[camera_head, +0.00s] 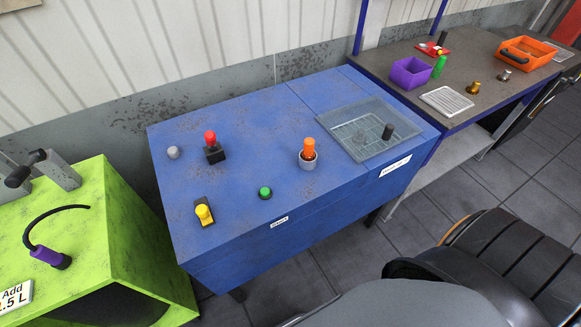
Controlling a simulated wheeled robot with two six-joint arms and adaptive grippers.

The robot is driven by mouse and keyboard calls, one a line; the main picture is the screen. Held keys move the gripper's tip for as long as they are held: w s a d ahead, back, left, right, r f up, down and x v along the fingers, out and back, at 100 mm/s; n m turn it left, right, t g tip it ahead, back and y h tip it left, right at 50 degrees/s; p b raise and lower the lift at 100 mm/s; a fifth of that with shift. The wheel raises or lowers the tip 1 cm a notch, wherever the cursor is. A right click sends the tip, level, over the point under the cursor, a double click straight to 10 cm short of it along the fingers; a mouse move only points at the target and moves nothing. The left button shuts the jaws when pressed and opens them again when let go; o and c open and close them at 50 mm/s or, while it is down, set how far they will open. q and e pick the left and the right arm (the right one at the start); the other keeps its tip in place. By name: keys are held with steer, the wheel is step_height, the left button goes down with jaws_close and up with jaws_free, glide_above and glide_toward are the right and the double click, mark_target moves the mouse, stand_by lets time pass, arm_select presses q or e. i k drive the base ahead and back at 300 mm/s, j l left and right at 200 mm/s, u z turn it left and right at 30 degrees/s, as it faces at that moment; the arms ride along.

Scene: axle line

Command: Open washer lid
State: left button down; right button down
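The blue machine (240,185) stands in the middle of the view. A see-through grey lid (352,112) lies flat over an opening at the right end of its top, and it looks closed. A dark upright knob (388,131) stands on the lid. A grid-like shape shows faintly through the lid. Neither of my grippers is in view.
The blue top also carries a red-topped lever (210,138), an orange part (309,148) in a round holder, a green button (265,192) and a yellow switch (204,214). A green machine (125,225) stands left. A table (455,75) with bins stands right.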

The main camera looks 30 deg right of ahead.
mark_target(390, 128)
steer(key=z, duration=1.75)
